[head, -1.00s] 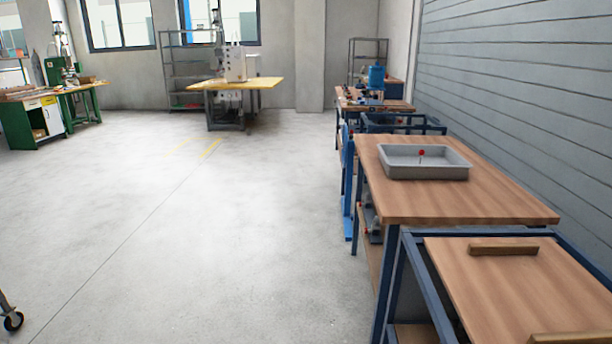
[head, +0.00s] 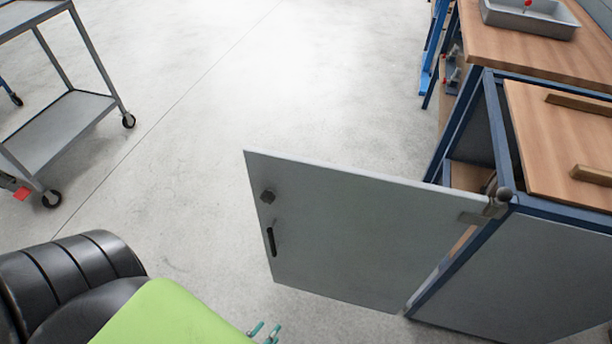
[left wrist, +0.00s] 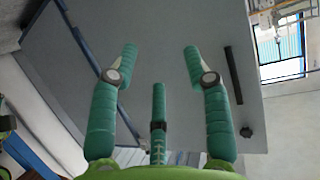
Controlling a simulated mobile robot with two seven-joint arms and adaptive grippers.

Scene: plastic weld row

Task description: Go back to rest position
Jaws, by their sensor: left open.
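My left gripper (head: 265,332) shows only by its green fingertips at the bottom edge in the head view, below the open cabinet door. In the left wrist view its green fingers (left wrist: 160,55) are spread apart with nothing between them. The grey cabinet door (head: 345,235) stands swung open from the blue-framed bench; its black handle (head: 271,241) faces me. The door panel (left wrist: 150,30) also lies behind the fingers in the left wrist view, with the handle (left wrist: 234,75) to their right. I cannot tell how near the fingers are to it. My right gripper is not in view.
A blue-framed cabinet bench (head: 530,265) with a wooden top (head: 550,130) stands at the right. A workbench (head: 500,45) with a grey tray (head: 530,22) is behind it. A grey cart (head: 70,120) stands at the left. The floor between is clear.

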